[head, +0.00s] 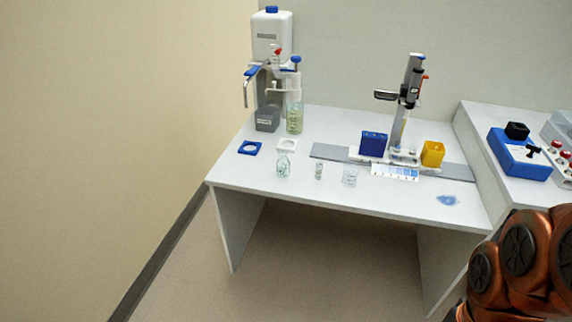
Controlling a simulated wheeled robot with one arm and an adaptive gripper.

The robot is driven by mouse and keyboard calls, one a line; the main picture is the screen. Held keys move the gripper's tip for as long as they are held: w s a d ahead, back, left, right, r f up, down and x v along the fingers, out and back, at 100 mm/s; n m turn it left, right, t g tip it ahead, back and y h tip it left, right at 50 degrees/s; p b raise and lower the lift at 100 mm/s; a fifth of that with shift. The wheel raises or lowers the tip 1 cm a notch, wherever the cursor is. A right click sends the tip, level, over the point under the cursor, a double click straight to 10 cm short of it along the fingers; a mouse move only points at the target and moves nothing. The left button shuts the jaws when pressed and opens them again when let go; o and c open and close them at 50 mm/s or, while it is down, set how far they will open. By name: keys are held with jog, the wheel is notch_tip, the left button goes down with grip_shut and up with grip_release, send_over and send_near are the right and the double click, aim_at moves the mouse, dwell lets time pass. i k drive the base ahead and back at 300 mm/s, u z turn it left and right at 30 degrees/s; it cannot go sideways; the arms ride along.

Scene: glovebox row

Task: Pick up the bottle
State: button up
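A small clear glass bottle or flask (283,167) stands upright near the front left of the white table (255,182). A smaller clear vial (319,171) stands to its right. A large white bottle with a blue cap (271,35) sits high at the back left, on a dispenser unit. I cannot tell which of these is the task's bottle. My gripper is not in view; only orange links of my arm show at the lower right, apart from all of them.
A clear beaker (349,177) stands right of the vial. A blue ring (250,148) and white ring (287,145) lie behind the flask. A greenish glass vessel (294,118), blue box (373,144), yellow cup (432,154) and pipette stand (399,125) stand farther back. A blue spill-like patch (447,200) lies at front right.

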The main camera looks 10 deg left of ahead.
aim_at(284, 163)
jog(key=u, duration=0.05)
jog(key=k, duration=0.45)
jog(key=u, duration=2.05)
jog(key=i, duration=1.35)
jog(key=z, duration=0.85)
jog(key=i, duration=0.4)
jog(key=z, duration=0.5)
